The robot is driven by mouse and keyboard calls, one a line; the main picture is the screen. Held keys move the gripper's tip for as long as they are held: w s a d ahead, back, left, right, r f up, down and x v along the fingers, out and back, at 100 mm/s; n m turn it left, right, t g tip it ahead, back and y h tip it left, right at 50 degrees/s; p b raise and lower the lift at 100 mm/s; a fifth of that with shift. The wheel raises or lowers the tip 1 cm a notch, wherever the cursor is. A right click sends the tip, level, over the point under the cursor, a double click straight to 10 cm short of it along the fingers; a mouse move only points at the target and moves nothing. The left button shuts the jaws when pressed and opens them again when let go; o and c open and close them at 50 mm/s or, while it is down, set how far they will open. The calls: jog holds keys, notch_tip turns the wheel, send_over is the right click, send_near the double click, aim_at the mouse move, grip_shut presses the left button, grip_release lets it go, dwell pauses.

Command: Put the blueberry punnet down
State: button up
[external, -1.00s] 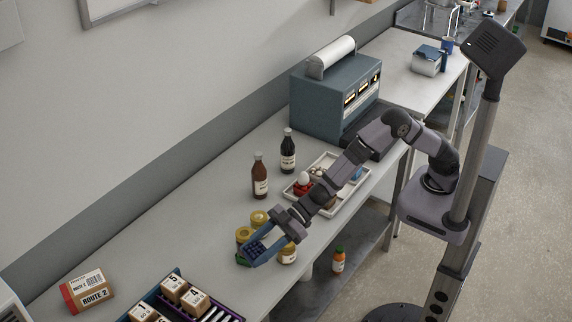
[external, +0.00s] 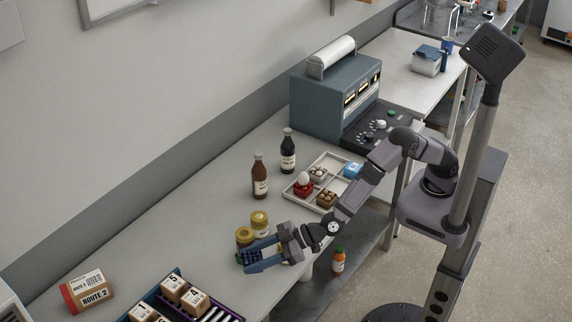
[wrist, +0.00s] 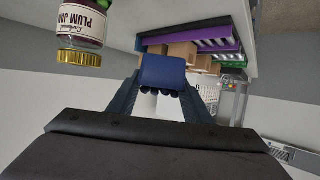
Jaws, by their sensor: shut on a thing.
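The blueberry punnet (wrist: 163,72) is a small blue box with dark berries, between my fingers in the wrist view, which is upside down. The berries are on its upper side, so it looks upright. In the external view the punnet (external: 263,257) is partly hidden by the blue fingers. My gripper (external: 257,262) is shut on it, low at the front part of the bench (external: 190,225), beside the jars. I cannot tell whether the punnet touches the bench top.
Yellow-lidded jars (external: 259,219) stand close by; the plum jam jar (wrist: 80,25) is near in the wrist view. A sectioned white tray (external: 307,204) and two bottles (external: 260,178) stand farther back. A crate of small boxes (external: 160,300) and a Route 2 box (external: 88,291) are toward the lower left.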

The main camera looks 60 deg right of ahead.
aim_at(257, 290)
jog(key=shift+s+a+f, duration=0.1)
jog(key=shift+s+f, duration=0.1)
jog(key=shift+s, duration=0.2)
jog(key=shift+f+p, duration=0.95)
jog(key=shift+f, duration=4)
jog(key=shift+f, duration=0.1)
jog(key=shift+f, duration=0.15)
jog(key=o, duration=1.2)
jog(key=shift+r, duration=0.25)
jog(key=shift+b+v, duration=1.35)
jog(key=shift+v, duration=4.65)
jog(key=shift+a, duration=0.1)
